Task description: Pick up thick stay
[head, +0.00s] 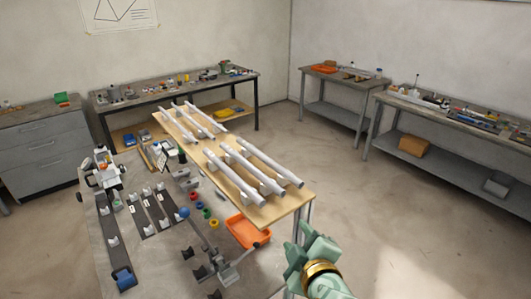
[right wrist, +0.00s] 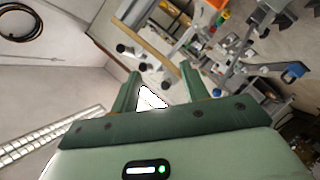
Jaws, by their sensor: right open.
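Several pale grey tubes lie on a wooden-topped table in the head view. The nearer group holds thicker-looking tubes, among them a right-hand one (head: 268,162) and a left-hand one (head: 235,180). The farther group (head: 200,122) looks thinner. I cannot tell for sure which tube is the thick stay. My right gripper (head: 310,248), green, is open and empty, apart from the tubes, off the table's near right corner. In the right wrist view its fingers (right wrist: 160,72) stand apart, with dark tube ends (right wrist: 125,49) beyond them. My left gripper is not in view.
An orange tray (head: 248,232) and a grey clamp-like fixture (head: 225,262) stand on the near bench, left of my right gripper. Coloured rings (head: 206,212) lie close by. Benches line the walls. The floor (head: 400,220) on the right is clear.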

